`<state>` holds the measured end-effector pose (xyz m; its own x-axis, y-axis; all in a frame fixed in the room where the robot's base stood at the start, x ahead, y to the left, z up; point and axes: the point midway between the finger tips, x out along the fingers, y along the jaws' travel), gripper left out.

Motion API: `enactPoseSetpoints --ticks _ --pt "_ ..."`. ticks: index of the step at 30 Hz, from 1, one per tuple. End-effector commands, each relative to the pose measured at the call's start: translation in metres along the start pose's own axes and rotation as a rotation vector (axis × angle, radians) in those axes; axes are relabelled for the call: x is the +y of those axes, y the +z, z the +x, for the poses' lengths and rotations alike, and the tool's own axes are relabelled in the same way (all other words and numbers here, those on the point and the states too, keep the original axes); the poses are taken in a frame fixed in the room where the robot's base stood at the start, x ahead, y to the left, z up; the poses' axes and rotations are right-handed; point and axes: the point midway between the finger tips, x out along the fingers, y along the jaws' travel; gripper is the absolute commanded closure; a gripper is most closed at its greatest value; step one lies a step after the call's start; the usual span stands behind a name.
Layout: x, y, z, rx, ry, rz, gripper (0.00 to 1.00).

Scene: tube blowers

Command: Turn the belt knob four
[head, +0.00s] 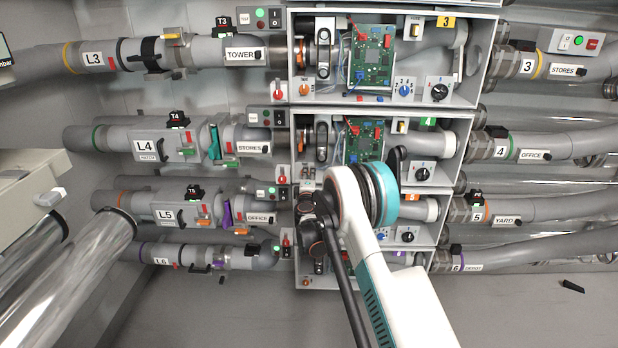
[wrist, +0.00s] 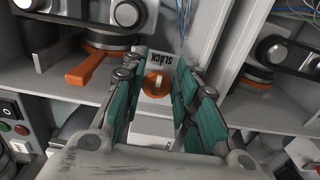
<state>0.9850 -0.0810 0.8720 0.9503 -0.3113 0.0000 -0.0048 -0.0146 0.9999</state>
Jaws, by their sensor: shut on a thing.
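The belt knob, a small orange dial (wrist: 153,86) with a pale pointer, shows in the wrist view on a grey panel beneath a white label reading SLACK (wrist: 162,58), whose letters run sideways. My gripper (wrist: 158,78) has its teal-padded fingers on either side of the knob and is shut on it. In the head view my arm covers much of the area around the lower end of the row four box (head: 298,150), so the knob there and its contact with my fingers are hidden.
An orange lever (wrist: 98,68) under a belt pulley lies left of my fingers in the wrist view. Another box with a pulley (wrist: 277,50) stands at right. In the head view, a black switch (head: 422,174) and green circuit board (head: 362,143) are close to my arm.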

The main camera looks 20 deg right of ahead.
Motion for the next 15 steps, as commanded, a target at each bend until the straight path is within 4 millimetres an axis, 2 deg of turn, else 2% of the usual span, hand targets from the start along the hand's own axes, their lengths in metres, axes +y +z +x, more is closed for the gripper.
enactPoseSetpoints --ticks 2,3,4,15 --pt "-0.0013 0.001 -0.0006 -0.002 0.0 0.001 0.96" --pt "-0.0013 0.001 -0.0006 -0.002 0.0 0.001 0.7" --pt "-0.0014 0.001 -0.0006 -0.002 0.0 0.001 0.65" --pt "-0.0004 0.0002 -0.0027 0.0 0.0 0.0 0.65"
